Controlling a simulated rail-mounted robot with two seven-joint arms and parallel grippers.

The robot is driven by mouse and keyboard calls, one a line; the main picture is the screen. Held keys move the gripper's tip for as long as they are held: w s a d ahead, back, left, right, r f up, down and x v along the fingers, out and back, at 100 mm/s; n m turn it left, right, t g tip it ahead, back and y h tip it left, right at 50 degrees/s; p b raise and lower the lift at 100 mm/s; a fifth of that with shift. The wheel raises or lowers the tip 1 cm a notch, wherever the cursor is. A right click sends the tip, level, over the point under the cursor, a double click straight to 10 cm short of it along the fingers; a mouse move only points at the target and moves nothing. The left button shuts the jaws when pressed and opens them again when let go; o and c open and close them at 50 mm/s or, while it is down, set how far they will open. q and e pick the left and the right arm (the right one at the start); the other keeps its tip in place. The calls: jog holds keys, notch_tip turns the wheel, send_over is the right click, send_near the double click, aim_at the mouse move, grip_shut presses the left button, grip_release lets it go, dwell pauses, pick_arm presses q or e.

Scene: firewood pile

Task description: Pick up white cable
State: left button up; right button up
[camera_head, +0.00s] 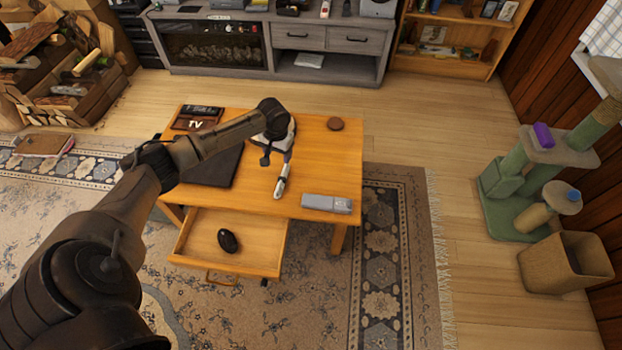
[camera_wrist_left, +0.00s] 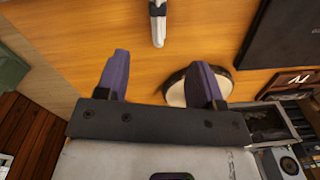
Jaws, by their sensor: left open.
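A slim white piece with dark parts, seemingly the white cable (camera_head: 281,183), lies on the wooden table (camera_head: 318,170) near its front edge. It also shows at the top of the left wrist view (camera_wrist_left: 158,25), partly cut off by the frame. My left gripper (camera_head: 276,158) is open above the table, just behind the cable's far end. The cable lies beyond the fingertips, roughly in line with the gap. My right gripper is not in view.
A round pale item with a dark rim (camera_wrist_left: 176,90) lies close by one left finger. The open drawer (camera_head: 205,222) holds a black mouse (camera_head: 228,241).

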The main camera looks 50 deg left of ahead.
pick_arm(q)
jog(key=n, duration=0.1)
jog(key=n+b, duration=0.1)
jog(key=b, duration=0.4)
send_over(281, 179)
notch_tip(281, 179, down, 9)
jog(key=shift+r, duration=0.1)
jog(key=shift+f+b, duration=0.65)
jog(key=shift+b, duration=0.1)
notch_tip(281, 179, down, 4)
jog(key=b, duration=0.3)
jog(key=shift+s+d+r, duration=0.1)
jog(key=shift+r, duration=0.1)
jog(key=shift+c, duration=0.3)
jog(key=c, duration=0.9)
jog(key=shift+c, duration=0.2)
